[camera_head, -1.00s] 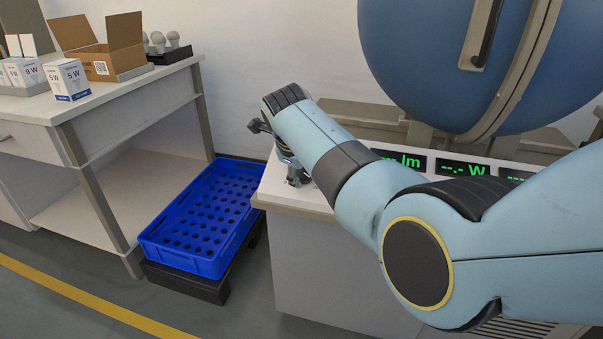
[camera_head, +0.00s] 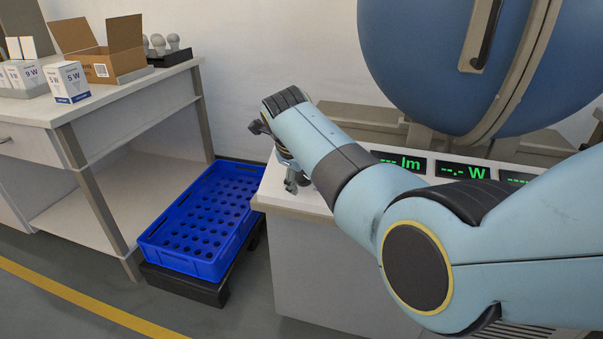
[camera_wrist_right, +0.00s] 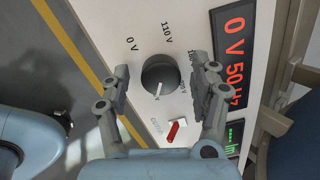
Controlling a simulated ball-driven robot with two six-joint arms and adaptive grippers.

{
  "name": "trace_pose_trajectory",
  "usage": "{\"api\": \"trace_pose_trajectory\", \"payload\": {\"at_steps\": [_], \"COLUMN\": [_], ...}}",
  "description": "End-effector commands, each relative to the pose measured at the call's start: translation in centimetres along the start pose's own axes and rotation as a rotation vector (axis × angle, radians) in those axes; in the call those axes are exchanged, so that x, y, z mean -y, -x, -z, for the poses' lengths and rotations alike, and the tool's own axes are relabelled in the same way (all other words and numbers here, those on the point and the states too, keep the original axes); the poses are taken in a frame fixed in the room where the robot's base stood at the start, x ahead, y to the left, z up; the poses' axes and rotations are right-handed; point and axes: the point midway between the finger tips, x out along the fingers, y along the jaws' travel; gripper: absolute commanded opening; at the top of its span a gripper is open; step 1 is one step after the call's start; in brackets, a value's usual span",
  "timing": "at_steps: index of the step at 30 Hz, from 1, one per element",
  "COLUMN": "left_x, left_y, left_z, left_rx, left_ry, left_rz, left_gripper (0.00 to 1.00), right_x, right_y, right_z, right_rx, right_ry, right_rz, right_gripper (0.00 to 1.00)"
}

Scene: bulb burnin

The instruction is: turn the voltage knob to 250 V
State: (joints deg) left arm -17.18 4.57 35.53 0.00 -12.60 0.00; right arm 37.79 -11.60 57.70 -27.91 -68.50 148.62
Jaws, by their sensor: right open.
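The voltage knob (camera_wrist_right: 161,74) is a round dark dial on a white panel in the right wrist view. A small white mark shows on its lower edge in the picture. Printed labels around it include 0 V and 110 V; others are partly covered by a finger. The display (camera_wrist_right: 235,52) beside it reads 0 V 50 Hz in red. My right gripper (camera_wrist_right: 164,73) is open, with one finger on each side of the knob and gaps visible. In the head view my right gripper (camera_head: 290,178) is at the bench's left end, and the knob is hidden there. My left gripper is not in view.
A red and white switch (camera_wrist_right: 175,131) sits near the knob. Green-lit displays (camera_head: 400,162) line the white bench behind my right arm. A large blue sphere (camera_head: 450,60) stands above. A blue crate (camera_head: 205,262) is on a low stand to the left, near a side table (camera_head: 120,100).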

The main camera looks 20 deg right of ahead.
Motion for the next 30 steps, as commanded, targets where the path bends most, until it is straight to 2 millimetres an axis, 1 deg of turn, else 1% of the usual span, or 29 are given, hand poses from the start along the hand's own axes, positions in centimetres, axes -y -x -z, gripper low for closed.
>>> {"api": "trace_pose_trajectory", "payload": {"at_steps": [2, 5, 8, 12, 15, 18, 22, 30], "left_x": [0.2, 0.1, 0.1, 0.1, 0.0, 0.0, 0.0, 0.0], "left_y": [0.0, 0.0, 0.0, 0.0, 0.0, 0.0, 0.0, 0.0], "left_z": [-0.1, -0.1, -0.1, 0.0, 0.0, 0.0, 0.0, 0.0], "left_rx": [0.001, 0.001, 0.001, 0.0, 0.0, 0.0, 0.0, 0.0], "left_ry": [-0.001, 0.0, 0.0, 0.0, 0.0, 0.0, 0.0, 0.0], "left_rz": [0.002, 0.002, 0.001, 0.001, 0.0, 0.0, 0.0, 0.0], "left_gripper": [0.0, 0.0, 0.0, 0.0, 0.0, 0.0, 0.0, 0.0], "right_x": [0.1, 0.6, 1.4, 2.9, 3.7, 4.3, 4.7, 4.7], "right_y": [0.2, 1.0, 2.5, 5.1, 6.7, 7.8, 8.6, 8.7], "right_z": [-0.1, -0.3, -0.6, -1.1, -1.4, -1.6, -1.7, -1.7], "right_rx": [0.001, 0.003, 0.004, 0.004, 0.002, 0.002, 0.0, 0.0], "right_ry": [0.0, -0.002, -0.002, -0.002, -0.001, -0.001, 0.0, 0.0], "right_rz": [0.001, 0.003, 0.003, 0.003, 0.002, 0.001, 0.0, 0.0], "right_gripper": [0.63, 0.63, 0.63, 0.63, 0.63, 0.63, 0.63, 0.63]}}
